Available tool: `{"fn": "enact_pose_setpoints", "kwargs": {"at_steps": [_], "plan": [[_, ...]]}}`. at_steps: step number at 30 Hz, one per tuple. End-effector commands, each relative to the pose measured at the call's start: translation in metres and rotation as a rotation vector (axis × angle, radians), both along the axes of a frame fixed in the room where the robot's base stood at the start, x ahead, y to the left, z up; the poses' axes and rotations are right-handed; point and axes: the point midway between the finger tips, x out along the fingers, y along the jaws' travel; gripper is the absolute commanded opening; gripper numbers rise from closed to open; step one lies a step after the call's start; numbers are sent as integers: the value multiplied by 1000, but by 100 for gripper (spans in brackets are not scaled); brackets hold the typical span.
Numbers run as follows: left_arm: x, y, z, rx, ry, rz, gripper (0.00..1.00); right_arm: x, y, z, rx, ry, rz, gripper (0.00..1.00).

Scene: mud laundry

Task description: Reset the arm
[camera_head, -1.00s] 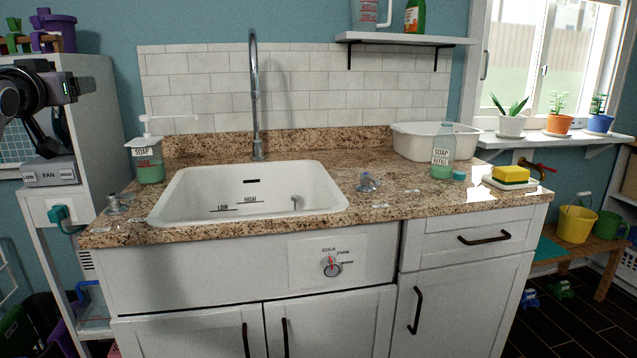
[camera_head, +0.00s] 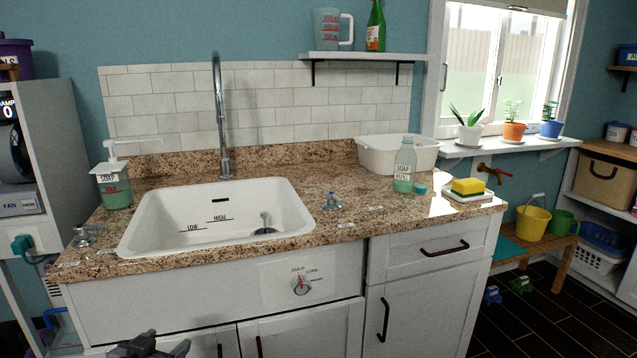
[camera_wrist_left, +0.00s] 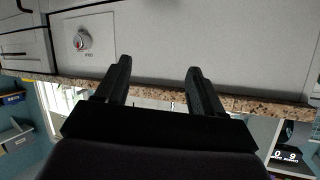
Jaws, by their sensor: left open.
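My left gripper (camera_head: 150,347) shows at the bottom edge of the head view, in front of the white sink cabinet doors. It is dark, open and empty. In the left wrist view, its two black fingers (camera_wrist_left: 158,68) stand apart with nothing between them, and the white cabinet front fills the area past them. The wrist picture looks upside down, with the granite counter edge (camera_wrist_left: 250,106) below the cabinet front. My right gripper is in neither view.
The granite counter (camera_head: 315,178) holds a white sink (camera_head: 145,222), soap pump (camera_head: 114,190), soap refill bottle (camera_head: 404,172), white basin (camera_head: 385,150) and yellow sponge (camera_head: 467,186). A cabinet knob (camera_head: 301,286) faces me. A bench (camera_head: 565,265) stands right, beside open dark floor.

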Motion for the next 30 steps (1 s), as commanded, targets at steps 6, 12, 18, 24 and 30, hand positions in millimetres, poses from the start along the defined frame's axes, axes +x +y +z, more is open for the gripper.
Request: {"fn": "enact_pose_setpoints", "kwargs": {"at_steps": [6,12,18,24,30], "plan": [[-88,-42,-62,-43,103,-52,68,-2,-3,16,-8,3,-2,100],[-174,-71,-94,-80,182,-69,68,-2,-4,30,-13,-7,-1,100],[-239,-87,-105,-106,238,-67,68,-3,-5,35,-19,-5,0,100],[-264,-93,-107,-114,257,-63,68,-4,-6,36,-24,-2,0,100],[-265,-93,-108,-113,259,-65,68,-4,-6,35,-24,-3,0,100]]}}
